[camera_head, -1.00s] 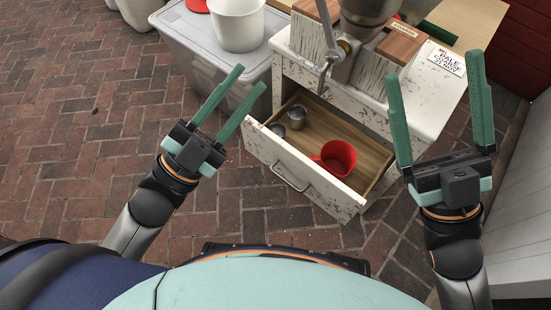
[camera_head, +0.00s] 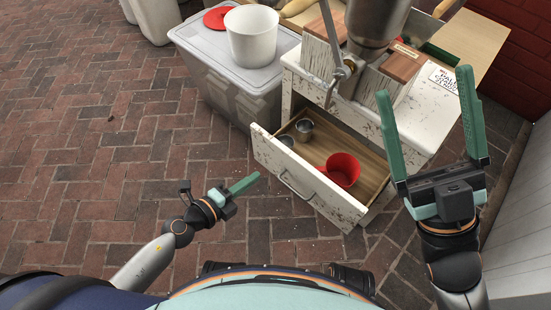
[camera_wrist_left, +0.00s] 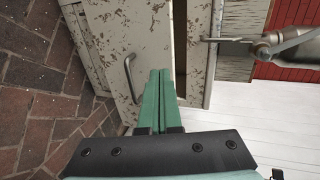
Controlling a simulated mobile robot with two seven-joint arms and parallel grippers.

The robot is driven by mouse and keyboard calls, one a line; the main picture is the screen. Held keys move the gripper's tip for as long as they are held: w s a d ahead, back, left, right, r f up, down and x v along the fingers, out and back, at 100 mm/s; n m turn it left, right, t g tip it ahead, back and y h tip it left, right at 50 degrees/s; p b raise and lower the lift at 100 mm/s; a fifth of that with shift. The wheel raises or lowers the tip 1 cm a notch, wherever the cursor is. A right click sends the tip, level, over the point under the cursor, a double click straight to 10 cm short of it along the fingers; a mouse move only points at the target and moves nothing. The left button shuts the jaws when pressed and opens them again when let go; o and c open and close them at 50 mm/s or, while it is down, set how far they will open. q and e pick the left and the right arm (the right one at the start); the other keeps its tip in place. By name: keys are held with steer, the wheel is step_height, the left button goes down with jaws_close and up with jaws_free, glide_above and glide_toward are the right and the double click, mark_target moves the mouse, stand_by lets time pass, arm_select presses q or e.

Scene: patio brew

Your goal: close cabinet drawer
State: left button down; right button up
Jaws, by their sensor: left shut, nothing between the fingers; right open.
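The white, chipped-paint cabinet (camera_head: 419,117) has its drawer pulled out, with the worn drawer front (camera_head: 328,202) facing me. Its metal handle (camera_head: 297,187) also shows in the left wrist view (camera_wrist_left: 130,76). Inside the drawer are a red cup (camera_head: 343,169) and small metal cups (camera_head: 304,128). My left gripper (camera_head: 257,176) is shut and empty, low and just in front of the drawer front's left part. In the left wrist view its closed fingers (camera_wrist_left: 160,74) point at the drawer front beside the handle; I cannot tell whether they touch. My right gripper (camera_head: 424,82) is open and empty, raised right of the drawer.
A metal grinder (camera_head: 367,40) with a crank stands on the cabinet top. A lidded grey bin (camera_head: 225,85) with a white bucket (camera_head: 252,35) on it stands to the left. A white wall (camera_head: 520,200) is at the right. The brick floor at left is free.

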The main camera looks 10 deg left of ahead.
arm_select(q)
steer(key=b, duration=0.1)
glide_toward(284, 154)
steer(key=x, duration=0.5)
steer(key=shift+f, duration=0.3)
steer(key=shift+w+d, duration=0.45)
steer(key=shift+w, duration=0.05)
arm_select(e)
steer(key=shift+a+f, duration=0.1)
steer(key=shift+f, duration=0.55)
